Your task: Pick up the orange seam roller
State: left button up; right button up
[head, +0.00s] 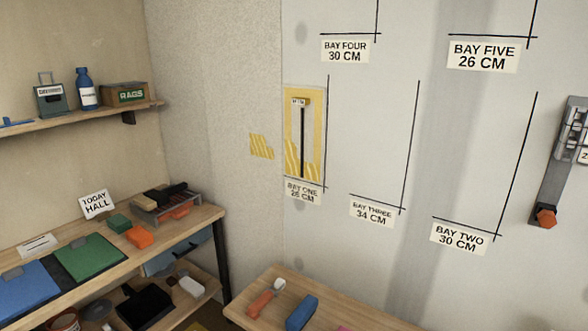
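The seam roller (262,302) lies on the wooden table at the bottom middle of the head view. It has an orange handle and a pale roller head at its upper right end. A blue block-like tool (301,313) lies just to its right, apart from it. Neither of my grippers is in view.
The wooden table (345,310) stands before the wall, cut off by the lower edge; a bit of pink shows there. A workbench (190,220) at left holds blue and green boards, an orange block (138,236) and a tool tray (165,205). A shelf (60,117) hangs above.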

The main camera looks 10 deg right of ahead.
aim_at(252, 311)
jog(key=i+j+z, duration=0.65)
jog(key=k+l, duration=0.05)
jog(key=k, duration=0.05)
